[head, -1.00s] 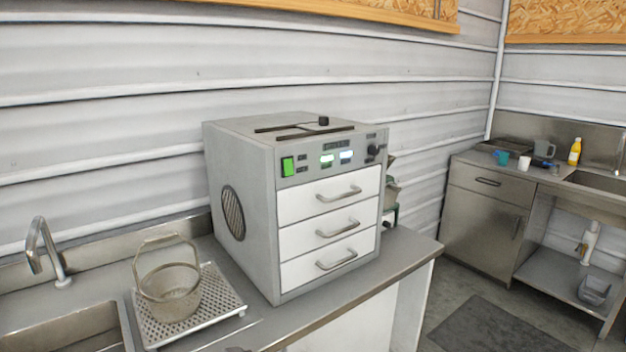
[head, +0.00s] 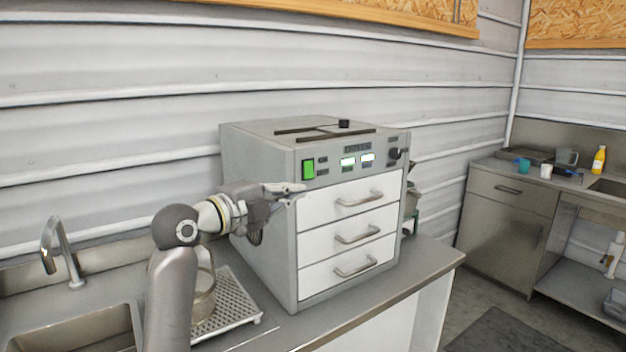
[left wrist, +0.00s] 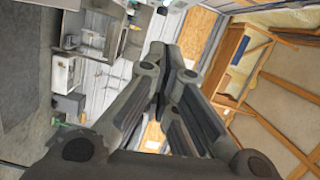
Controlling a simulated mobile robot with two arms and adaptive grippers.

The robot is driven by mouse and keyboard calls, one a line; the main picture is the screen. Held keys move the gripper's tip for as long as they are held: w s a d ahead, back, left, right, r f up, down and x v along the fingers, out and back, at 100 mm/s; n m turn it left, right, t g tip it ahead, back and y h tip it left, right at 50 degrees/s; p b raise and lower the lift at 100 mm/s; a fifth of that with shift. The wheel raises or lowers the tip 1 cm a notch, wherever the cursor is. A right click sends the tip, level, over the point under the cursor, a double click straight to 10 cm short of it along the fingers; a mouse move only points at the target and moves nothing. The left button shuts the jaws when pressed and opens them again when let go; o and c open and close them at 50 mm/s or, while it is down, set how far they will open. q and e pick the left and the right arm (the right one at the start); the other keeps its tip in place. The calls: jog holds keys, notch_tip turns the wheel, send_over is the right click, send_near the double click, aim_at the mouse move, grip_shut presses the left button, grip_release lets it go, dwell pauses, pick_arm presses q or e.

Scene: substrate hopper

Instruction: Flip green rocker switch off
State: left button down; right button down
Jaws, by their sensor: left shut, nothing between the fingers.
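The green rocker switch (head: 308,169) is lit on the front panel, at the upper left of the grey hopper cabinet (head: 262,190). My left gripper (head: 300,188) is in front of the cabinet's left front edge, just below the switch in the head view. Its fingers are shut with nothing between them. Whether the fingertips touch the cabinet cannot be told. The shut fingers (left wrist: 166,62) also show in the left wrist view, where the switch cannot be made out. My right gripper is not in view.
Three white drawers with handles (head: 358,198) fill the cabinet front. A metal basket (head: 205,290) on a perforated tray (head: 240,308) stands left, partly behind my left arm. A faucet (head: 62,252) and sink are further left. Another counter (head: 508,205) stands at the right.

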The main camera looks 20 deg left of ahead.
aim_at(309, 170)
pick_arm(q)
jog(key=w+p, duration=0.5)
jog(key=w, duration=0.6)
jog(key=shift+w+d+f, duration=0.35)
jog(key=shift+d+f, duration=0.1)
